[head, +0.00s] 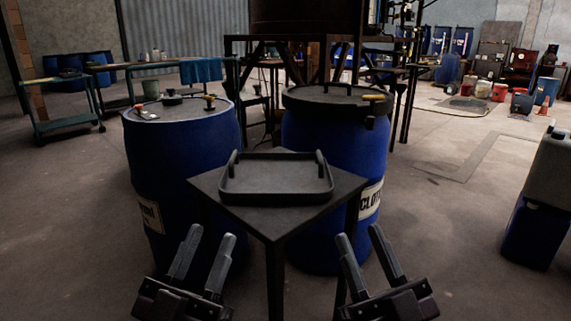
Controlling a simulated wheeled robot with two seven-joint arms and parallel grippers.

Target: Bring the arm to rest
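My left gripper (202,263) is low at the left front, its two fingers apart with nothing between them. My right gripper (366,258) is low at the right front, its fingers also apart and empty. Both are in front of a small dark table (272,221) and touch nothing that I can make out. My arms behind the grippers are mostly out of the picture.
A black two-handled tray (275,197) lies on the table. Behind it stand a left blue drum (180,160) with small items on its top and a right blue drum (330,150) with a dark lid. Blue and grey containers (535,235) stand at the right edge. Floor is clear between.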

